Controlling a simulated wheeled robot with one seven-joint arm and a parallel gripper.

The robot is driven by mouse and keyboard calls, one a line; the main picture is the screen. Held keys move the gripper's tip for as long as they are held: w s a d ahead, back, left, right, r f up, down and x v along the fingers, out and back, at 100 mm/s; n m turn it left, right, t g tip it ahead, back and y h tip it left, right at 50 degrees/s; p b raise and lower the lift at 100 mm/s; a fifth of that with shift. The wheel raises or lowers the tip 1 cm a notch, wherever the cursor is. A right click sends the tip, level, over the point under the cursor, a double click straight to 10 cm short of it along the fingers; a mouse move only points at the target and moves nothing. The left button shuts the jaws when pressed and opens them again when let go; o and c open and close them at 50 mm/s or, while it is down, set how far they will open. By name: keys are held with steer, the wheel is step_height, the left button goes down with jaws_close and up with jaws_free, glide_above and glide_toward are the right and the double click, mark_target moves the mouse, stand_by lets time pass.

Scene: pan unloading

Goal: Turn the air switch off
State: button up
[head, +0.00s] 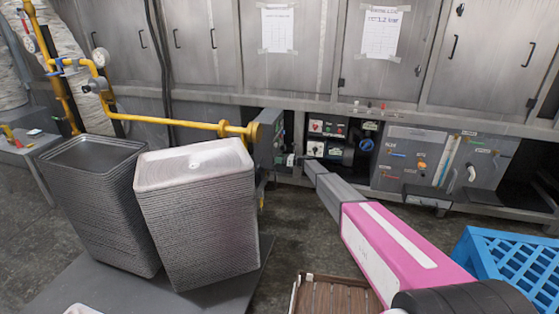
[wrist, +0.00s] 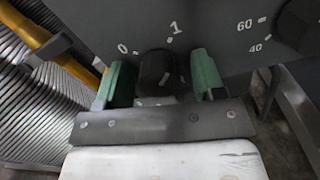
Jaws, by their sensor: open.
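The air switch appears to be the black rotary knob (wrist: 153,68) on a grey panel (wrist: 215,30), with marks 0 and 1 above it in the wrist view. A white mark shows on the lower part of the knob; I cannot tell for sure which number it points to. My gripper (wrist: 155,82) is open, with one green finger left and one right of the knob. Small gaps seem to show, and I cannot tell whether either finger touches it. In the head view my pink and grey arm (head: 385,245) reaches toward the control panels; the fingertips are not clear there.
Another dial marked 60 and 40 (wrist: 304,25) is right of the knob. Two tall tray stacks (head: 200,220) (head: 95,205) stand left of my arm. A yellow pipe (head: 170,122) runs behind them. A blue crate (head: 510,262) and brown slatted crate (head: 335,296) are near my arm.

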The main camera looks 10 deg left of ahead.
steer(key=c, duration=0.9)
steer(key=shift+n, duration=0.4)
steer(key=n, duration=1.2)
steer(key=shift+n, duration=2.6)
steer(key=shift+d, duration=0.1)
